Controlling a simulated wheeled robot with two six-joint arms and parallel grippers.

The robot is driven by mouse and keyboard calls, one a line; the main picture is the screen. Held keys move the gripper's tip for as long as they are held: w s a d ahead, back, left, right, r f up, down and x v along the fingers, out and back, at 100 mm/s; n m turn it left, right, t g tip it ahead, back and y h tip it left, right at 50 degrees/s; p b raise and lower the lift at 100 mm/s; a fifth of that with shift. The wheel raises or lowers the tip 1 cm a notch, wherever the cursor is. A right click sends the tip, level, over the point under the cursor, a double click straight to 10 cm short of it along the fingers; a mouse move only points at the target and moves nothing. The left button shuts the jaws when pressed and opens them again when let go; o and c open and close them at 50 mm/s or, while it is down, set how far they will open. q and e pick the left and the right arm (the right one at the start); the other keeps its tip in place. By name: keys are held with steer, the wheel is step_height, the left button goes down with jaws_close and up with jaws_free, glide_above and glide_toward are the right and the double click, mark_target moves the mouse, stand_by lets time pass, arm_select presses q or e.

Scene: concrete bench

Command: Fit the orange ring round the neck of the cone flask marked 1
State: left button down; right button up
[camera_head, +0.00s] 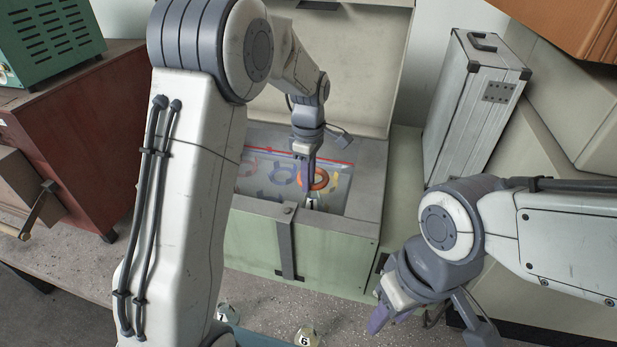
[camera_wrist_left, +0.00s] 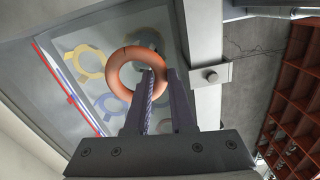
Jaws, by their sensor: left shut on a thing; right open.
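The orange ring (camera_head: 319,181) is in the jaws of my left gripper (camera_head: 309,184), over the inside of an open green chest. In the left wrist view the ring (camera_wrist_left: 114,74) is gripped at one side, between the two fingertips (camera_wrist_left: 158,82). My right gripper (camera_head: 426,322) is open and empty at the lower right, in front of the chest. At the bottom edge are two cut-off glass pieces with number labels. One (camera_head: 304,338) reads 6; the other (camera_head: 226,314) has a small digit that I cannot read surely. I cannot make out a flask marked 1.
The green chest (camera_head: 250,240) has its lid raised behind it. Blue and yellow ring-like shapes (camera_wrist_left: 84,64) lie inside. A latch strap (camera_head: 285,245) crosses its front. A silver case (camera_head: 472,105) stands right; a red-brown cabinet (camera_head: 75,140) stands left. My left arm hides part of the bench.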

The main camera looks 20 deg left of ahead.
arm_select(q)
steer(key=shift+f+b, duration=0.35)
steer(key=shift+f, duration=0.25)
steer(key=c, duration=0.7)
jaws_free()
steer(key=shift+r, duration=0.1)
steer(key=o, duration=0.5)
steer(key=shift+r+p, duration=1.35)
steer(key=shift+r, duration=0.2)
steer(key=shift+f, duration=0.1)
